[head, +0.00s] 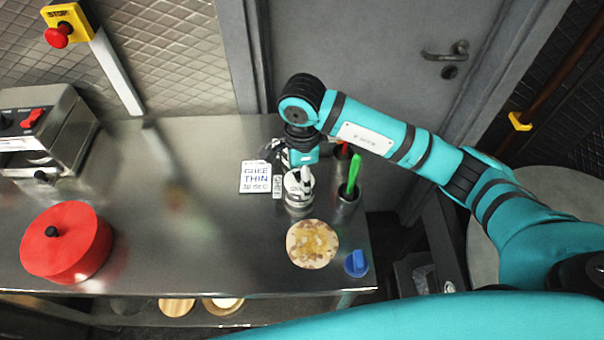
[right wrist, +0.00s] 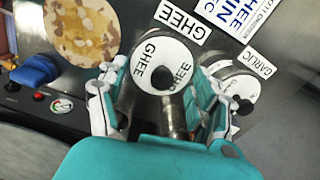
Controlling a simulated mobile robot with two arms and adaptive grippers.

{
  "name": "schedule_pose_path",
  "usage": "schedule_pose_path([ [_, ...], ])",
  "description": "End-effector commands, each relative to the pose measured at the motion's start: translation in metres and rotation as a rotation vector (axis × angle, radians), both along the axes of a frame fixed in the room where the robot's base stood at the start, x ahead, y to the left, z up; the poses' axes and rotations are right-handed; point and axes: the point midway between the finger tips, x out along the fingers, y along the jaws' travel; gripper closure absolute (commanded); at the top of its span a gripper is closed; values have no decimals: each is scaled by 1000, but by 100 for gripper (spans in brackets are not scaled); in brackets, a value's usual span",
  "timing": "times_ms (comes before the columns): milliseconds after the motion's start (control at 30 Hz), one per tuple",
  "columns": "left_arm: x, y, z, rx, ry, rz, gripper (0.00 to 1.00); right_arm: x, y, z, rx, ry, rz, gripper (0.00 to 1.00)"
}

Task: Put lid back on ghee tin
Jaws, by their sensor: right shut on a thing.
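The white ghee lid (right wrist: 150,52) with GHEE lettering and a black knob lies between the fingers of my right gripper (right wrist: 163,80) in the right wrist view. My right gripper (head: 301,176) is shut on the lid from the wall side in the head view. The metal ghee tin (head: 298,210) stands on the counter directly under the lid. The lid covers the tin's mouth from both views, and I cannot tell whether it is fully seated. My left gripper is not in view.
A second lidded tin (right wrist: 240,82) stands close beside the gripper. A cup (head: 347,200) with a green-handled tool is right of the ghee tin. A flatbread (head: 312,244) and blue object (head: 356,263) lie in front. A label card (head: 255,177) and red pot (head: 66,242) are left.

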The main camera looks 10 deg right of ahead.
Motion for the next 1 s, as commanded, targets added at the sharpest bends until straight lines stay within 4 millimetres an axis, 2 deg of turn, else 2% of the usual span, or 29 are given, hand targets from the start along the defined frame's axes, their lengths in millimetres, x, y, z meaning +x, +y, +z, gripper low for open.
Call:
schedule_pose_path([
  [1000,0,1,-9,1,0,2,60,0,0,-1,-1,0,0,55],
])
